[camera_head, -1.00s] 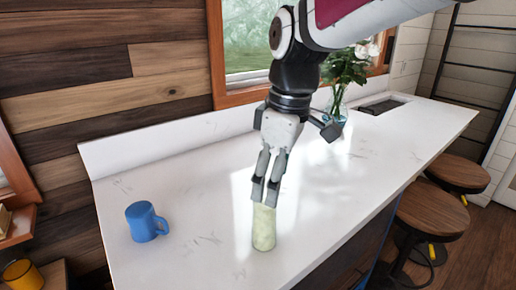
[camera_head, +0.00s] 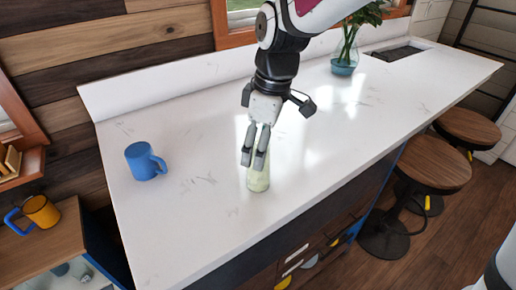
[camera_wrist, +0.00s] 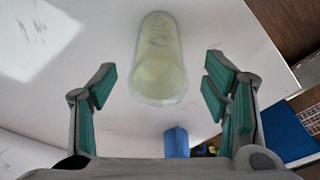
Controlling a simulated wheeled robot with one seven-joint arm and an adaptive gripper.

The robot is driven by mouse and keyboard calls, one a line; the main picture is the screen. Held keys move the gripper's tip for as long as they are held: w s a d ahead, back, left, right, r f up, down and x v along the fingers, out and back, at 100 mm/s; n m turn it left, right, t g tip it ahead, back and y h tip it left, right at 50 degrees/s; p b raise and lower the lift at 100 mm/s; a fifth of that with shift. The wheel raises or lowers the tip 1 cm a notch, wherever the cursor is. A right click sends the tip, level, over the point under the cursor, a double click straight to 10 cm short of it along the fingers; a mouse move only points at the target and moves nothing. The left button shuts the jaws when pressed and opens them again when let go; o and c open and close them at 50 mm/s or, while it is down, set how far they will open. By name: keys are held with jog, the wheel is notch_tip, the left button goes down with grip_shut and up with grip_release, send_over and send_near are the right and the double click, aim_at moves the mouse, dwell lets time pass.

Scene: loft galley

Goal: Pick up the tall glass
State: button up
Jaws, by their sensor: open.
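The tall glass (camera_head: 258,178) is pale green and stands upright on the white counter near its front edge. In the wrist view the glass (camera_wrist: 160,60) shows ahead of the fingers, in the gap between them and apart from both. My gripper (camera_head: 254,160) is above the glass in the head view, its fingers covering the upper part of the glass. In the wrist view my gripper (camera_wrist: 160,85) is open, with green pads on both fingers and nothing between them.
A blue mug (camera_head: 144,161) stands on the white counter (camera_head: 200,225) to the left. Stools (camera_head: 432,165) stand along the front.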

jog(key=f, duration=0.5)
jog(key=shift+w+a, duration=0.2)
jog(key=shift+a, duration=0.2)
jog(key=shift+c, duration=0.6)
jog(key=c, duration=1.3)
